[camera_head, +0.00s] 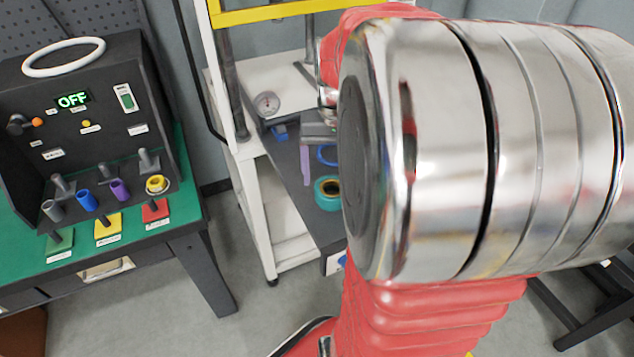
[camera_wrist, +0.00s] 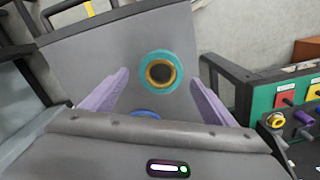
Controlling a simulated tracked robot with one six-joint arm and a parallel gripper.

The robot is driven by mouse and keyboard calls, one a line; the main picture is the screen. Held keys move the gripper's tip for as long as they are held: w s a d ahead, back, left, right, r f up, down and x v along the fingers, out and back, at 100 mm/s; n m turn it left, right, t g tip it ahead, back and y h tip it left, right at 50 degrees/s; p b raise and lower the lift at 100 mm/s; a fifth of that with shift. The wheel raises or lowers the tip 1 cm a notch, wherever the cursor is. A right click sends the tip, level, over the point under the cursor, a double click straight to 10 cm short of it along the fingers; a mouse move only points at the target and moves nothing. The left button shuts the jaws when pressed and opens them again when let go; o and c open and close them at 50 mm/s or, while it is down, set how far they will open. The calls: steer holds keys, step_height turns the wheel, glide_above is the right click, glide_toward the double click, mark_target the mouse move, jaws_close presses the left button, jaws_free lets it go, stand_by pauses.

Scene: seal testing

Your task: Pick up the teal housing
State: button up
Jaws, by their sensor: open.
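The teal housing (camera_head: 320,197) is a short ring-shaped part on the dark grey shelf of the trolley in the head view. In the wrist view the teal housing (camera_wrist: 177,61) shows from above, with a yellow ring and a dark centre inside it. My gripper (camera_wrist: 160,77) is open, its two purple fingers apart on either side of the housing in the picture and not visibly touching it. In the head view my gripper (camera_head: 306,178) is partly hidden by my arm, and one purple finger shows beside the housing.
A blue ring (camera_head: 325,162) lies on the shelf close to the housing; it also shows partly in the wrist view (camera_wrist: 146,114). A pressure gauge (camera_head: 267,103) sits farther back. The test bench (camera_head: 150,238) with its control panel reading OFF stands left.

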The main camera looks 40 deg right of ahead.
mark_target(331, 187)
steer(key=shift+f, duration=2.6)
steer(key=shift+w, duration=0.1)
steer(key=shift+c, duration=0.3)
steer(key=c, duration=1.3)
